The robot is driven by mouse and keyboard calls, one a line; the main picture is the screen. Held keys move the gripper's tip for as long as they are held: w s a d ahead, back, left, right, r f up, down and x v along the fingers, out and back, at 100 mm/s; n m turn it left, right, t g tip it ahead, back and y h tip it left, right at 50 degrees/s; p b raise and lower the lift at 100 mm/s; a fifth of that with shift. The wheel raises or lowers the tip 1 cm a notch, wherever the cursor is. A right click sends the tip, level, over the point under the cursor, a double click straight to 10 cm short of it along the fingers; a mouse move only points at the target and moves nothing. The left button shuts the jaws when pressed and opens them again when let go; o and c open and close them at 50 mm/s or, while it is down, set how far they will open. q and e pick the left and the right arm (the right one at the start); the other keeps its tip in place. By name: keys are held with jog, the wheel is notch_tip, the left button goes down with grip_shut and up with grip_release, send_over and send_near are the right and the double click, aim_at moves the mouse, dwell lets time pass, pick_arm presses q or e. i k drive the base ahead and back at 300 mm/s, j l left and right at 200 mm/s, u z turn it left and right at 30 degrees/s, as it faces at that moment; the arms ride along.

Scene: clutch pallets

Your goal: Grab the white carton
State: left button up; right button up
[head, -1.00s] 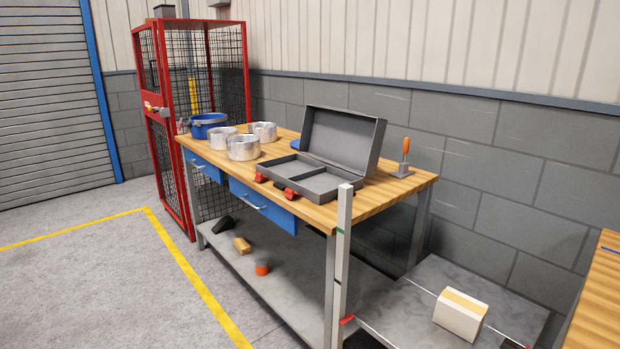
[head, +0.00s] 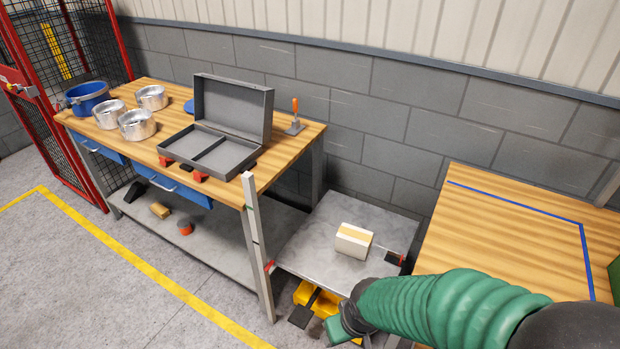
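The white carton (head: 352,243), a small box with a tan band on top, sits upright on a low grey platform (head: 312,247) between the two wooden benches. Nothing touches it. My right arm, in a green ribbed sleeve, reaches in from the lower right. Its gripper end (head: 342,326) is below and in front of the carton, apart from it, near the platform's front edge. Its fingers cannot be made out clearly against yellow and black shapes there. My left gripper is not in view.
The left workbench (head: 290,146) holds an open grey case (head: 225,118), metal pots (head: 137,125), a blue bucket (head: 87,98) and an orange-handled trowel (head: 295,118). A post (head: 254,222) stands left of the platform. Another wooden bench (head: 500,235) stands at right, and a block wall behind.

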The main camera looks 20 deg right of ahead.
aim_at(355, 242)
jog(key=i+z, duration=0.15)
jog(key=i, duration=0.6)
jog(key=i+z, duration=0.15)
jog(key=i, duration=0.6)
